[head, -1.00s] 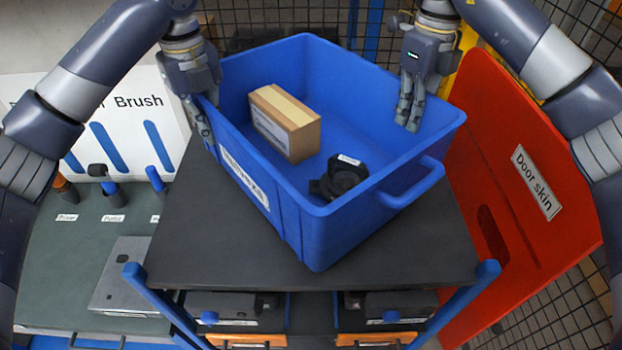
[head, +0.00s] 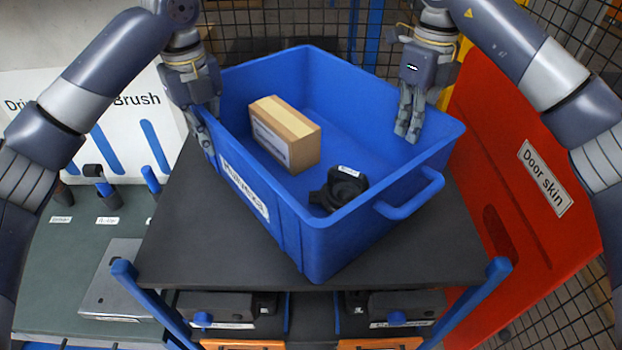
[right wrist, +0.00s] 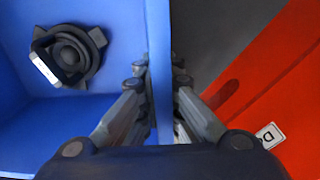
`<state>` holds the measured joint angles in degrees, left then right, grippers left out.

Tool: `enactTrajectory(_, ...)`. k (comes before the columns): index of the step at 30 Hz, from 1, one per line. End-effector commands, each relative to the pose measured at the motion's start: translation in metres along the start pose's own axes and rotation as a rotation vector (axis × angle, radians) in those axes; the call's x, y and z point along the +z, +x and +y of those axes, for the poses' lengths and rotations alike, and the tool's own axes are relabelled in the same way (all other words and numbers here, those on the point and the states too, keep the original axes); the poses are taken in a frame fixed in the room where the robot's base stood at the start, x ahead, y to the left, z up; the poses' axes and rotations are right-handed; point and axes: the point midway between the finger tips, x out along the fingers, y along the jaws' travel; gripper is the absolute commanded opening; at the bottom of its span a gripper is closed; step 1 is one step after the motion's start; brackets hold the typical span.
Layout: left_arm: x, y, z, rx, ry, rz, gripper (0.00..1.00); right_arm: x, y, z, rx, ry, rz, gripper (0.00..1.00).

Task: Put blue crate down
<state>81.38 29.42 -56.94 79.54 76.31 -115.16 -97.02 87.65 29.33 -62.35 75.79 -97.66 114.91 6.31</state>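The blue crate (head: 290,225) is over the black top of a cart (head: 200,240), turned with one corner toward me. I cannot tell if its whole base rests on the top. It holds a cardboard box (head: 284,138) and a black round part (head: 340,188), which also shows in the right wrist view (right wrist: 70,52). My left gripper (head: 205,135) is at the crate's left wall, closed on its rim; part of its fingers is hidden. My right gripper (head: 408,125) is at the right wall. In the right wrist view its fingers (right wrist: 160,85) pinch the wall from both sides.
A red door skin panel (head: 520,215) leans close on the right. A green bench (head: 60,260) with tools and a Brush sign stands on the left. Blue posts (head: 125,272) rise at the cart's front corners. Wire fencing is behind.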

Motion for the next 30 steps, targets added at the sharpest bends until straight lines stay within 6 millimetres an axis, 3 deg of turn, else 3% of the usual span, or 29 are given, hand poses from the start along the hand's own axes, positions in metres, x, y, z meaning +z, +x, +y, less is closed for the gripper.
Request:
enactTrajectory(2,0.002,0.003,0.001,0.0,-0.003,-0.003,0.0,-0.001,0.003,-0.002,-0.004,0.005,-0.002,0.0)
enactTrajectory(5,0.001,0.004,0.002,0.004,-0.003,-0.001,0.23,-0.001,0.003,-0.002,-0.003,0.005,0.002,0.23)
enactTrajectory(6,0.001,0.004,0.002,0.004,-0.003,-0.001,0.25,-0.001,0.003,-0.002,-0.002,0.004,0.002,0.25)
enactTrajectory(19,0.001,-0.003,0.0,0.0,-0.001,-0.002,0.25,0.0,0.003,0.0,-0.001,0.001,0.0,0.25)
enactTrajectory(30,0.001,-0.061,0.001,-0.001,-0.002,-0.005,0.25,0.0,0.003,0.0,0.0,0.0,0.0,0.25)
